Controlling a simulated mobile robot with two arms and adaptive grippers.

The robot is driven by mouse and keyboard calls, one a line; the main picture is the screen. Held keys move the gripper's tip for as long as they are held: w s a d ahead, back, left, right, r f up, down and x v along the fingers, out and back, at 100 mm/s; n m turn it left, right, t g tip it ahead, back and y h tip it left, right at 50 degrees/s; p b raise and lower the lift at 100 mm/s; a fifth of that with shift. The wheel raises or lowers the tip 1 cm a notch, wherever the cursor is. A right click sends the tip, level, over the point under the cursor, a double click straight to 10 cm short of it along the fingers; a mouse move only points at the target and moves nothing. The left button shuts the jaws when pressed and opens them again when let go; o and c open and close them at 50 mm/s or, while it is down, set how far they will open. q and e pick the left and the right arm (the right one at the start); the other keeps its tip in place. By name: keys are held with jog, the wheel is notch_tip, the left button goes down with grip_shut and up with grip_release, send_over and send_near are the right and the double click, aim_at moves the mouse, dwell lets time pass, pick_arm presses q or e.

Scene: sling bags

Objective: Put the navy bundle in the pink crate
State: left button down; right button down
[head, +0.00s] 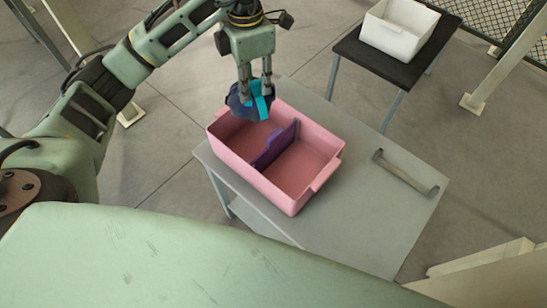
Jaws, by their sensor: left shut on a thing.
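The navy bundle (238,106), a dark blue rounded bag with a bright teal strap, hangs from my left gripper (255,88). The gripper points down and is shut on the bundle. The pink crate (233,166) stands on the grey table, with a purple divider (274,146) splitting it into two compartments. In the picture the bundle overlaps the crate's far left rim. I cannot tell how high above the rim it is. Both compartments look empty where I can see into them. My right gripper is not in view.
The grey table (370,225) has a raised metal handle (404,174) on its right part, with bare surface around it. A white bin (399,27) stands on a black-topped table (376,62) at the back right. Pale posts stand on the floor.

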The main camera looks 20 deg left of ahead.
aim_at(252, 100)
pick_arm(q)
jog(key=shift+a+f+n, duration=0.15)
jog(key=shift+f+n, duration=0.15)
jog(key=shift+f, duration=0.15)
notch_tip(252, 100, down, 17)
jog(key=shift+f+p, duration=0.1)
jog(key=shift+p, duration=0.35)
jog(key=c, duration=1.9)
grip_release()
jog(key=shift+f, duration=0.2)
jog(key=shift+c, duration=0.2)
jog(key=o, duration=0.5)
jog(key=shift+c, duration=0.2)
jog(key=shift+r, duration=0.1)
notch_tip(252, 100, up, 12)
jog(key=shift+r+b, duration=0.2)
jog(key=shift+b, duration=0.4)
